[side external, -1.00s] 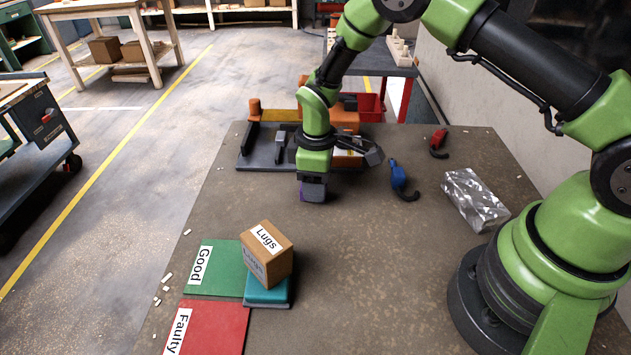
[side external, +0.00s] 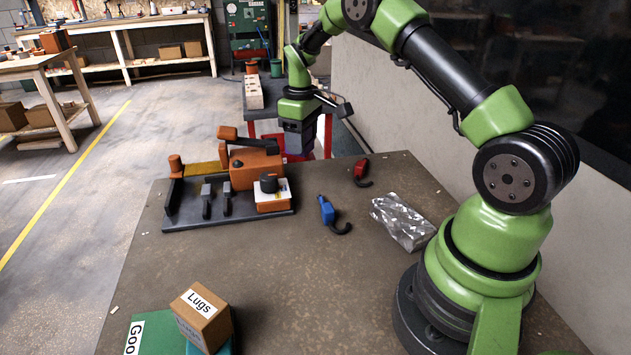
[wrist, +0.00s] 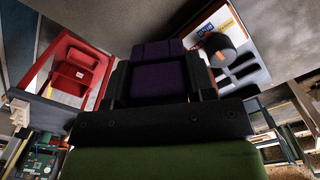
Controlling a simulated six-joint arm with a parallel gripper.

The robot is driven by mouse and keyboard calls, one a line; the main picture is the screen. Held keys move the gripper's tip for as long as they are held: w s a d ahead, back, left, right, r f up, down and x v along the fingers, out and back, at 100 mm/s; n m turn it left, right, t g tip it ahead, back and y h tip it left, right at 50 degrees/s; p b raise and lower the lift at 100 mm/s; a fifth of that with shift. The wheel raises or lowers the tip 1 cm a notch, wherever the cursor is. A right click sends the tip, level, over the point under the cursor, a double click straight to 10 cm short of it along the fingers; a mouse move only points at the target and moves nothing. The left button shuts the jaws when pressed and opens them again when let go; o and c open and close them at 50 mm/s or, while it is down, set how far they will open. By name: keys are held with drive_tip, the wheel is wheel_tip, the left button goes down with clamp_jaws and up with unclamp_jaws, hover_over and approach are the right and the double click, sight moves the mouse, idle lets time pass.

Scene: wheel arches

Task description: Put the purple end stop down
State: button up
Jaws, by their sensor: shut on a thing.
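The purple end stop (wrist: 158,78) is a dark purple block between the fingers of my gripper (wrist: 160,85) in the wrist view. My gripper (side external: 298,140) is shut on it and points down. In the side view it hangs in the air near the table's far edge, just behind and right of the orange fixture in the picture.
The black-based fixture (side external: 185,215) with orange blocks stands at the table's back left. A red clamp (side external: 361,168), a blue clamp (side external: 327,210) and a silver packet (side external: 403,222) lie to the right. The Lugs box (side external: 201,317) is at the front. The table's middle is clear.

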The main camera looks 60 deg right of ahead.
drive_tip(key=s+d+m, duration=0.2)
drive_tip(key=d, duration=0.3)
hover_over(321, 180)
wheel_tip(321, 180, down, 5)
drive_tip(key=shift+a+f, duration=0.1)
drive_tip(key=shift+f, duration=2.4)
drive_tip(key=shift+f, duration=0.1)
drive_tip(key=o, duration=0.9)
drive_tip(key=shift+o, duration=0.2)
